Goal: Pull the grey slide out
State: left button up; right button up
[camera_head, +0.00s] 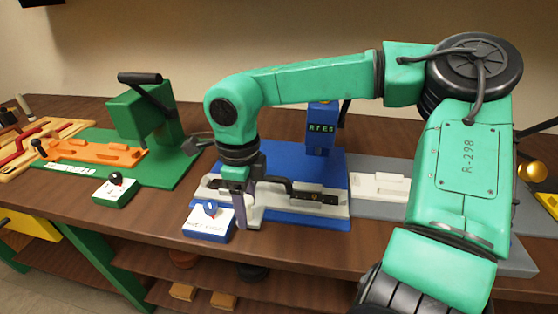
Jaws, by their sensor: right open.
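A pale grey slide (333,210) lies along the front of a blue station (335,165), with a dark bar and black fittings on it. My right arm reaches in from the right and bends down over this slide. My right gripper (241,203) points down at the slide's left part, its jaws open. One finger hangs in front of the slide's front edge. The arm and gripper hide part of the slide, and I cannot tell whether a finger touches it. My left gripper is not in view.
A green station (150,125) with an orange slide (95,152) is on the left. A grey station with a pale block (378,185) is on the right, partly behind my arm.

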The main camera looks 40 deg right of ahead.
jog(key=shift+r, duration=0.1)
jog(key=shift+r+p, duration=2.15)
jog(key=shift+r, duration=0.85)
